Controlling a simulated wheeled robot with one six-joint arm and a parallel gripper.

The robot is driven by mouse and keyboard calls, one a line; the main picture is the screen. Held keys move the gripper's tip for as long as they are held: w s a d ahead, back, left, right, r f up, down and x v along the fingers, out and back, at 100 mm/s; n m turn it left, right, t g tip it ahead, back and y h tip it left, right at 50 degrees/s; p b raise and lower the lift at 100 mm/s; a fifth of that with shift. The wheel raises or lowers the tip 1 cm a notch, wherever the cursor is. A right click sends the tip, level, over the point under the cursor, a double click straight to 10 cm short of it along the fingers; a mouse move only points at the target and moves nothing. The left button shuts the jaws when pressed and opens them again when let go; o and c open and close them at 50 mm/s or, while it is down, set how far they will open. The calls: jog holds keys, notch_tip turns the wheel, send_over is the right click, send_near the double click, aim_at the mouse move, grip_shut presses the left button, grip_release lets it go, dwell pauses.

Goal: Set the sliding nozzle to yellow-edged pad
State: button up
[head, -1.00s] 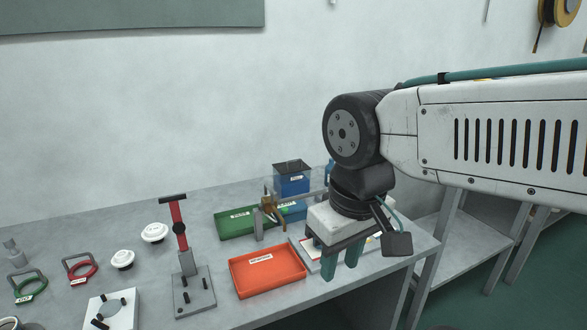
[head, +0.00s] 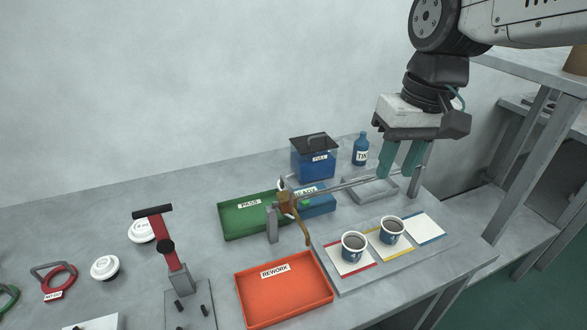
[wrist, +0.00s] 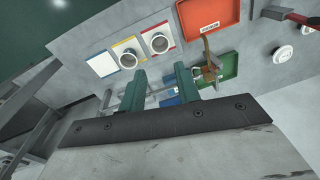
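The sliding nozzle (head: 287,201) is a bronze-brown carriage with a curved spout, at the left end of a grey rail (head: 345,185). It also shows in the wrist view (wrist: 210,72). The yellow-edged pad (head: 377,246) lies between a red-edged pad (head: 345,268) and a blue-edged pad (head: 428,227). A cup of dark liquid (head: 391,231) stands on the yellow-edged pad, another (head: 353,247) on the red-edged one. The blue-edged pad is empty. My gripper (head: 396,174) is open and empty, fingers down near the rail's right end, well right of the nozzle.
A green PASS tray (head: 240,220) and a blue tray (head: 318,206) lie behind the nozzle. The orange REWORK tray (head: 285,292) is in front. A blue container (head: 313,163) and a blue bottle (head: 361,149) stand behind the rail. A red-handled press (head: 172,250) stands at left.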

jog(key=w+a+n, duration=0.1)
jog(key=w+a, duration=0.5)
jog(key=w, duration=0.2)
jog(key=g+y, duration=0.1)
send_near(287, 180)
jog(key=shift+n, duration=0.4)
jog(key=f, duration=0.2)
jog(key=a+f, duration=0.1)
jog(key=f, duration=0.4)
jog(key=shift+s+a+f, duration=0.1)
jog(key=shift+a+f, duration=0.05)
jog(key=shift+f, duration=0.15)
grip_shut()
